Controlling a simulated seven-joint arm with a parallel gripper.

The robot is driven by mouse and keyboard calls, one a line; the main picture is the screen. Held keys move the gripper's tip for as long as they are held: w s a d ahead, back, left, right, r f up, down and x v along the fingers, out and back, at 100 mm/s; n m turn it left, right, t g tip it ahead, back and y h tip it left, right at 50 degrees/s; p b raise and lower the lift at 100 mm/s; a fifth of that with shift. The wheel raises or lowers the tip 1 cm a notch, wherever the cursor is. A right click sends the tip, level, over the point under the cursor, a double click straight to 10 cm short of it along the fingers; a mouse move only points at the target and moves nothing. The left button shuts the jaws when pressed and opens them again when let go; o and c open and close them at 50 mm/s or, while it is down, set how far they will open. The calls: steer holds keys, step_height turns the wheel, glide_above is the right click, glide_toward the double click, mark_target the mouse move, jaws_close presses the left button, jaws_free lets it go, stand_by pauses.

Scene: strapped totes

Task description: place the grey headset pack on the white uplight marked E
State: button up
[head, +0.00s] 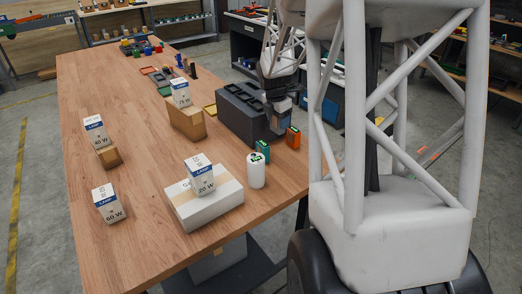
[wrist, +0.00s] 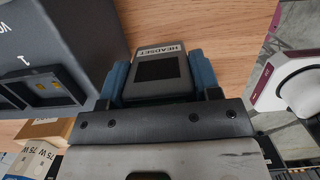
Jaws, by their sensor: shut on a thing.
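My gripper (head: 283,104) is shut on the grey headset pack (wrist: 160,72), with a blue finger on each side of it. The pack has a dark square panel and a HEADSET label in the wrist view. In the head view the pack (head: 277,124) hangs at the right side of the dark charger block, near the table's right edge. A white upright cylinder (head: 256,172), which looks like the uplight, stands nearer the camera beside the white carton. Its top is empty as far as I see; I cannot read a letter E on it.
The dark slotted charger block (head: 240,118) is left of my gripper. A teal pack (head: 263,150) stands behind the cylinder, and an orange pack (head: 293,138) stands near the edge. A 20 W lamp box (head: 200,178) sits on the white carton (head: 218,208). The table's left middle is mostly clear.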

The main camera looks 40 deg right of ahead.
mark_target(258, 156)
steer(key=s+a+r+n, duration=0.2)
steer(key=s+a+r, duration=0.2)
steer(key=a, duration=0.3)
steer(key=s+a+r+n, duration=0.2)
steer(key=s+a+r, duration=0.2)
steer(key=a, duration=0.4)
steer(key=shift+r+t, duration=0.3)
steer(key=shift+a, duration=0.1)
steer(key=shift+f, duration=2)
steer(key=shift+f, duration=0.1)
steer(key=shift+f, duration=1.9)
steer(key=shift+f, duration=0.1)
